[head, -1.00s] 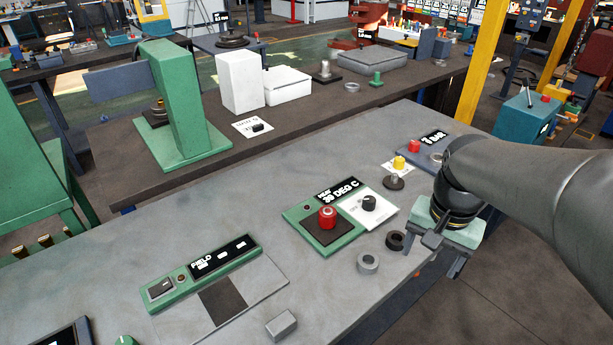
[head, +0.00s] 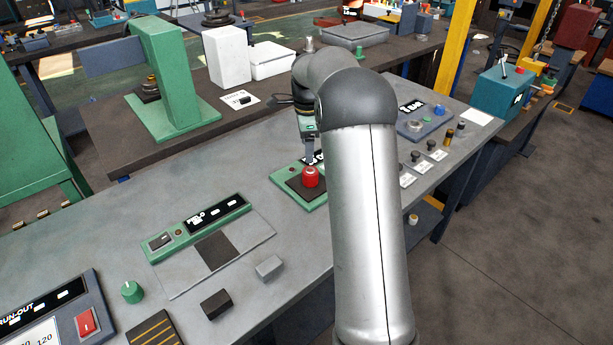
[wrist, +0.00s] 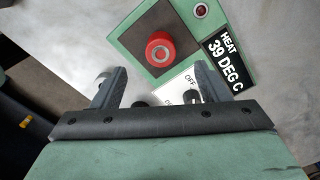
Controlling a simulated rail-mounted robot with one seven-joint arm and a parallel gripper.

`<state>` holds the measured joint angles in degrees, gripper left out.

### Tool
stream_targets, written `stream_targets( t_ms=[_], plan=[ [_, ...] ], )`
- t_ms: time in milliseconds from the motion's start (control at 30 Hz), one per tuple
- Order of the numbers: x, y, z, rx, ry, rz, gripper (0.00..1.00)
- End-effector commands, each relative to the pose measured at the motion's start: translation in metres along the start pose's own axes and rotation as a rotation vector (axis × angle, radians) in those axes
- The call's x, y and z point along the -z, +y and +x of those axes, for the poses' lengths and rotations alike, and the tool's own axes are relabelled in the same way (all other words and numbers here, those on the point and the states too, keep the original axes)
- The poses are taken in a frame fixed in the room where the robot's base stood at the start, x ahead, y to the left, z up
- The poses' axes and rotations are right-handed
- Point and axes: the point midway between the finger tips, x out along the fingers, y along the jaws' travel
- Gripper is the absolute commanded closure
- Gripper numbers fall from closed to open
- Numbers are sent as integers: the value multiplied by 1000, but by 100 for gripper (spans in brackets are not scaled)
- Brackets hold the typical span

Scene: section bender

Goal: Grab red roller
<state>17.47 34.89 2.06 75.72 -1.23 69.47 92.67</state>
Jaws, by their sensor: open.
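The red roller (head: 311,177) stands upright on the dark square of a green heater plate (head: 318,203) in the head view. In the wrist view the red roller (wrist: 160,50) is at the upper middle, on the dark square, with a grey top. My gripper (head: 310,155) is directly behind and above the roller in the head view, partly hidden by my arm. In the wrist view my gripper (wrist: 161,72) has its fingers spread apart, with nothing between them. The roller lies just beyond the fingertips and looks untouched.
The heater's black label (wrist: 225,55) reads HEAT 39 DEG C. A dark knob (wrist: 191,96) on a white panel sits near the right finger. A green FIELD unit (head: 198,226) and a grey block (head: 269,267) lie left of my arm. The bench between is clear.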

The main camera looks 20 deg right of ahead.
Motion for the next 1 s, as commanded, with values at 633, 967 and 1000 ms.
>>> stream_targets(
  t_ms=[633,967,1000],
  plan=[
    [10,0,83,-3,0,0,32],
    [10,0,107,1,1,-1,32],
    [10,0,107,1,1,-1,32]
  ],
)
